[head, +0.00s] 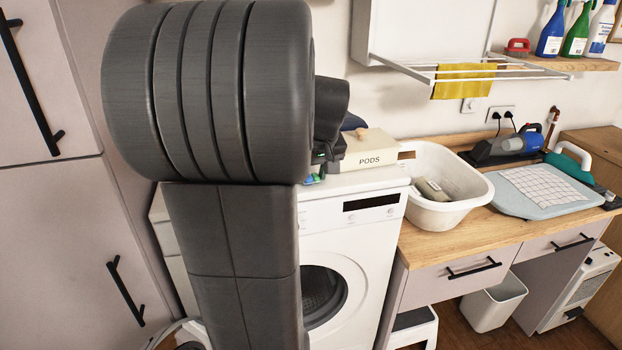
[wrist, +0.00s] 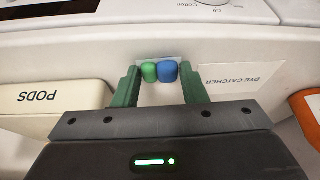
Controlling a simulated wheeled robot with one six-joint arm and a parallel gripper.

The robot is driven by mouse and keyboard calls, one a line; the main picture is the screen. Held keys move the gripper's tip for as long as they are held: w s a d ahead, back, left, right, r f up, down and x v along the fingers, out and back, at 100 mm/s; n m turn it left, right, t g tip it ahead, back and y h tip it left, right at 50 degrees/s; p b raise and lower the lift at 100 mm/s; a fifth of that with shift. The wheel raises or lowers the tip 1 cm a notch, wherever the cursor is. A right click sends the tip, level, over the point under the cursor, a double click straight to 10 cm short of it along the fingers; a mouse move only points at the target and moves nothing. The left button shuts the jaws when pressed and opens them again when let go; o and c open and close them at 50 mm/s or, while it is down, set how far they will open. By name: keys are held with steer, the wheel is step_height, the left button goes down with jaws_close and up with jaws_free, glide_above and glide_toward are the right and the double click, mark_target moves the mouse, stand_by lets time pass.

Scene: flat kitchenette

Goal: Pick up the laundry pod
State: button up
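The laundry pod (wrist: 159,72) is small, with a green lobe and a blue lobe side by side. It lies on the white top of the washing machine (head: 352,238). In the wrist view my gripper (wrist: 161,76) has its two green fingers on either side of the pod, spread a little wider than it, with no clear grip on it. In the head view the pod (head: 312,179) shows as a small green and blue patch beside my arm, which hides most of my gripper.
A cream PODS box (head: 369,149) stands close to the pod, on the left in the wrist view (wrist: 45,112). A white DYE CATCHER box (wrist: 238,79) is close on the other side, with an orange-edged item (wrist: 306,112) beyond. A white laundry basket (head: 444,186) stands on the counter.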

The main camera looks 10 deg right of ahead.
mark_target(312, 177)
steer(key=shift+c, duration=0.8)
step_height(312, 177, up, 10)
steer(key=shift+b, duration=0.35)
stand_by(0.4)
